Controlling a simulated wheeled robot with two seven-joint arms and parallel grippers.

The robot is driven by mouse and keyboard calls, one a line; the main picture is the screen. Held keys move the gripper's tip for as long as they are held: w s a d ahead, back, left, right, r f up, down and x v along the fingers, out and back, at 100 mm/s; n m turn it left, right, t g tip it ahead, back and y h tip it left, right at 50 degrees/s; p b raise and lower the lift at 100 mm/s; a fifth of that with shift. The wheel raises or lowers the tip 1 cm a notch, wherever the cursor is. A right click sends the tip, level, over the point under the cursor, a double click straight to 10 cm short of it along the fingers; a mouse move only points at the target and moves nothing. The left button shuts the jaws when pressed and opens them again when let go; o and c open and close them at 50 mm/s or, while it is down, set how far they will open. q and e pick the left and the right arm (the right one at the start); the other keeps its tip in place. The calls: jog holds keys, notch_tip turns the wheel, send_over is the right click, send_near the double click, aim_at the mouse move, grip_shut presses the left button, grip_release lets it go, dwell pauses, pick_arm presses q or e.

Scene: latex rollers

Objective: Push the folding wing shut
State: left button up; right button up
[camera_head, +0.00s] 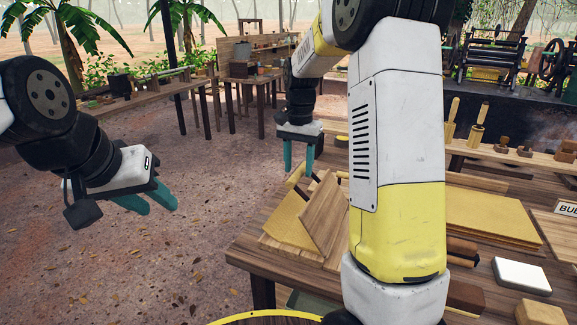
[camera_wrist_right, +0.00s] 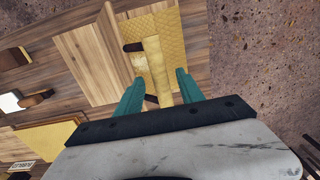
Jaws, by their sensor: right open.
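The folding wing (camera_head: 325,212) is a brown wooden panel on the left part of the workbench. It stands tilted up beside a flat yellow textured sheet (camera_head: 292,234). The wing also shows in the right wrist view (camera_wrist_right: 88,55), left of the fingers. My right gripper (camera_head: 299,152) is open, with its teal fingers pointing down above the sheet, left of the wing's upper edge. In the right wrist view, a pale yellow bar (camera_wrist_right: 157,72) with dark pieces near it shows between and beyond the fingers. My left gripper (camera_head: 150,202) is open and empty, away from the bench.
My right arm hides the middle of the workbench. A larger yellow sheet (camera_head: 492,222) and a white block (camera_head: 521,275) lie to the right. Wooden-handled tools (camera_head: 478,127) stand on a shelf behind. Open ground lies left of the bench.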

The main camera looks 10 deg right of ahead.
jog(key=shift+f, duration=0.65)
grip_shut()
dwell(1.0)
